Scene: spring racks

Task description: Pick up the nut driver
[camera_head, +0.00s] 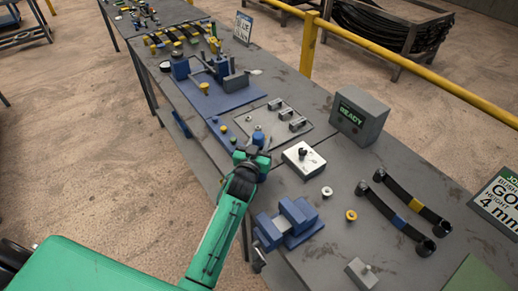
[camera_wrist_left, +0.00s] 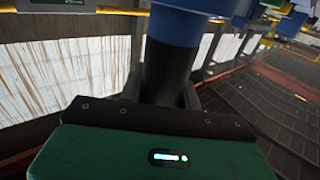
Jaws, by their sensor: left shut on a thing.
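The nut driver (camera_head: 258,138) seems to be the blue-topped tool standing up from my left gripper (camera_head: 254,153) in the head view. In the left wrist view the nut driver (camera_wrist_left: 168,62) shows large, with a blue upper part and a dark lower section between the fingers. My left gripper is shut on it. The gripper hides its lower end, so I cannot tell whether it touches the bench. My right gripper is not in view.
The grey bench (camera_head: 310,235) runs from back left to front right. Close by are a white box with a black knob (camera_head: 303,157), a blue vise (camera_head: 290,222), a clip plate (camera_head: 268,127) and a READY display box (camera_head: 358,117). Black strips (camera_head: 405,200) lie at right.

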